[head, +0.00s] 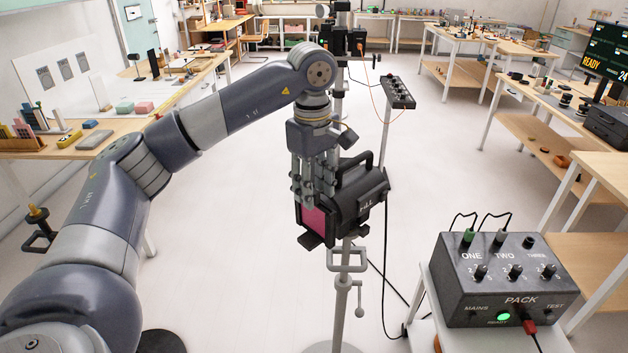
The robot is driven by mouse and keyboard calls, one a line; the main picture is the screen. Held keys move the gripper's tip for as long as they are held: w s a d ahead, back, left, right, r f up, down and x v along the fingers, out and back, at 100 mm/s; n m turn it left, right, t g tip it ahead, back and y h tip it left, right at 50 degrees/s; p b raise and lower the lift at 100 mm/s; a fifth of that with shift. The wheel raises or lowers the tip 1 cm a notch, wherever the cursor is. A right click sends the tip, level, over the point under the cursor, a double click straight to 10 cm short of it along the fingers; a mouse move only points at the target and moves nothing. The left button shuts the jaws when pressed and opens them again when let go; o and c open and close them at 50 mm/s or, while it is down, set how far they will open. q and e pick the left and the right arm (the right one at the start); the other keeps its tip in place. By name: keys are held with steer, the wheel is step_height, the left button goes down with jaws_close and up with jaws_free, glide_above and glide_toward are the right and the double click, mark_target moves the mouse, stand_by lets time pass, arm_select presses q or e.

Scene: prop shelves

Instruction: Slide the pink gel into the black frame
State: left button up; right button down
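The pink gel (314,222) shows as a pink patch at the front of a black stage lamp, just below my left gripper. The black frame (311,240) is at the lamp's front, with dark edges around the lower part of the pink. My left gripper (312,200) points down at the gel's top edge, and its fingers cover the upper part. I cannot tell whether the fingers are closed on the gel or how far it sits inside the frame. My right gripper is not in view.
The lamp (358,195) has a top handle and stands on a pole with a clamp (346,262). A black control box (500,280) with a green light sits at lower right. A small switch box (398,92) stands behind. Cables hang beside the pole. Open floor surrounds the stand.

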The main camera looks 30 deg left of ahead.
arm_select(q)
step_height(320, 180, up, 12)
steer(key=shift+s, duration=0.25)
stand_by(0.3)
steer(key=shift+d+f, duration=0.1)
stand_by(0.4)
